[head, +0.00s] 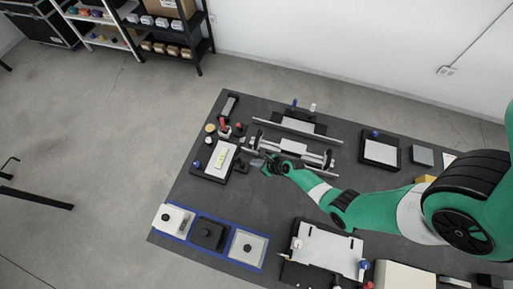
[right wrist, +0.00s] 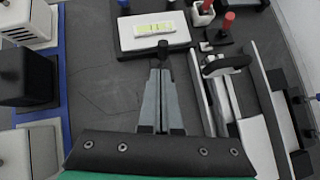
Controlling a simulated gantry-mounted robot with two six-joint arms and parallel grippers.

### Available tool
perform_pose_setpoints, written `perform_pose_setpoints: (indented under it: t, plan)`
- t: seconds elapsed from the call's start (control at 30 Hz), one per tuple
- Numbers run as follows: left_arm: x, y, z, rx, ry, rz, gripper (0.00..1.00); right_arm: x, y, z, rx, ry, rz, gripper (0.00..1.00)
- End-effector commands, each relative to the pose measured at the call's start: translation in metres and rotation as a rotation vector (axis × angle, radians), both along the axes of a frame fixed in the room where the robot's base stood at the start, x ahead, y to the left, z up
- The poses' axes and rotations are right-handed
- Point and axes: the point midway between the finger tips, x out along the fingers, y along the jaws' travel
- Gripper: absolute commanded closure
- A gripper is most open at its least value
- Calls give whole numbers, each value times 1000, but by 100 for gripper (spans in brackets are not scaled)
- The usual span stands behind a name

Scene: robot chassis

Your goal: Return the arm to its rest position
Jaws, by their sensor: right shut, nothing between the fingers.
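My right arm (head: 375,208) is green and reaches in from the right across the dark table. My right gripper (head: 258,163) is shut and empty, above the table between the white block with the yellow-green label and the chassis-like assembly. In the right wrist view its two grey fingers (right wrist: 161,102) are together, pointing toward the white block (right wrist: 154,31). That block also shows in the head view (head: 215,160). My left gripper is not in view.
The chassis assembly (head: 292,150) with long rails lies right beside the gripper. A blue-edged mat (head: 185,238) with several blocks lies at the front left. A white plate fixture (head: 328,250) stands at the front under the arm. Bare table lies between them.

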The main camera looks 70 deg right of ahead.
Motion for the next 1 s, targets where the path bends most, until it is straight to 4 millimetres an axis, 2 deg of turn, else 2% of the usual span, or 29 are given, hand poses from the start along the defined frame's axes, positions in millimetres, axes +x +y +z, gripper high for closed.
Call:
perform_pose_setpoints:
  t: [0.1,0.77,0.87,0.97,1.0]
  plan:
    - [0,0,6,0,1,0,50,-4,1,8,0,0,-1,100]
    - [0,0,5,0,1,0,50,-2,5,7,0,0,10,100]
    - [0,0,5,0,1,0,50,23,12,22,-18,-31,58,100]
    - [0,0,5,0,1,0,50,72,18,60,-62,-114,120,100]
    - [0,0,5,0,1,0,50,94,21,84,-88,-162,147,100]
